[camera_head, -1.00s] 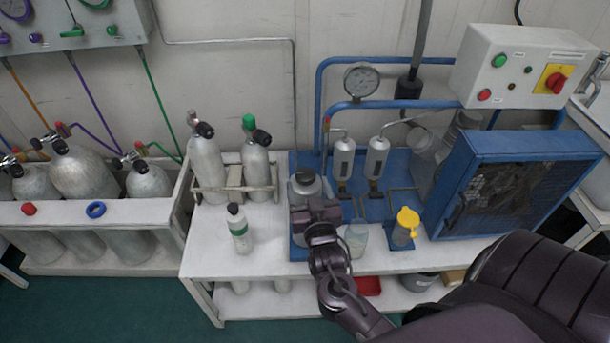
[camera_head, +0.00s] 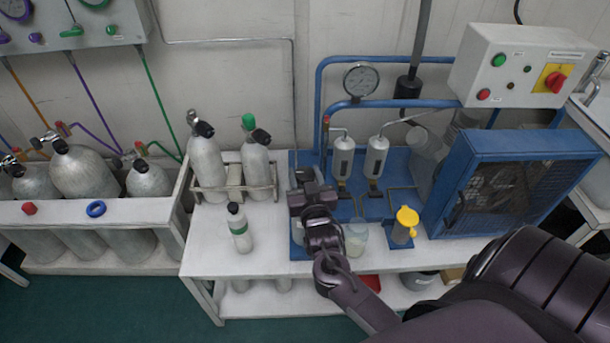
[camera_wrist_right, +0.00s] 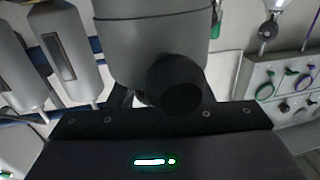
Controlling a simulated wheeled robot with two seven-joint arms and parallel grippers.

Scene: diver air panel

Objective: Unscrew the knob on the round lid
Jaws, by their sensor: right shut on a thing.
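The dark round knob (camera_wrist_right: 174,84) shows in the right wrist view against the grey round lid (camera_wrist_right: 122,52) of a cylindrical vessel. My right gripper (camera_head: 308,182) is at the vessel's top in the head view and covers most of it. It is shut on the knob. The gripper's dark body fills the bottom of the wrist view; its fingertips are hidden there. My left gripper is not in view.
A small bottle with a green band (camera_head: 239,228) stands left of the gripper. A clear jar (camera_head: 356,239) and a yellow-topped cup (camera_head: 404,228) stand to the right. Two grey filter cylinders (camera_head: 376,156) are behind, with a blue caged unit (camera_head: 515,180) at the right.

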